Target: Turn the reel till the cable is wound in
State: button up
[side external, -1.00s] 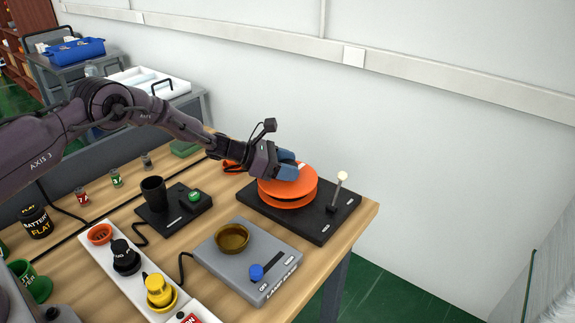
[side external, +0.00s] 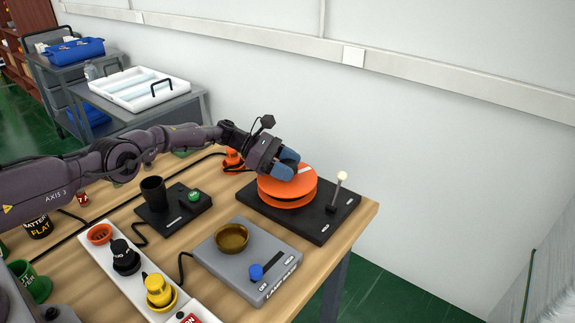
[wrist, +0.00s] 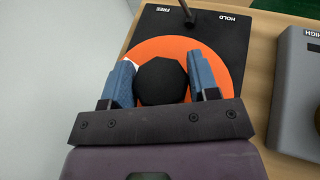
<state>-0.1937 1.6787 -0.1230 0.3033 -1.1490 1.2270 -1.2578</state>
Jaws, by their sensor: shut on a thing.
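The orange reel (side external: 287,196) lies flat on a black base plate (side external: 325,225) at the table's far right corner. A black faceted knob (wrist: 162,82) stands at the reel's middle. My gripper (side external: 284,165) is over the reel with its blue fingers closed on the knob's two sides. In the wrist view my gripper (wrist: 163,70) has one finger left and one right of the knob. A white mark on the reel (wrist: 131,65) shows beside the left finger. A thin dark line, perhaps the cable (side external: 130,188), runs across the table to an orange piece (side external: 233,160) left of the reel.
A lever with a white ball (side external: 342,176) stands on the base plate, near the labels HOLD and FREE. A grey box with a brass bowl (side external: 232,238) is in front. A black cup (side external: 153,193) and a white strip with knobs (side external: 115,258) are left.

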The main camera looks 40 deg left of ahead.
jog(key=shift+r, duration=0.15)
jog(key=o, duration=1.3)
jog(key=shift+a, duration=0.1)
jog(key=v, duration=1.3)
jog(key=shift+c, duration=0.3)
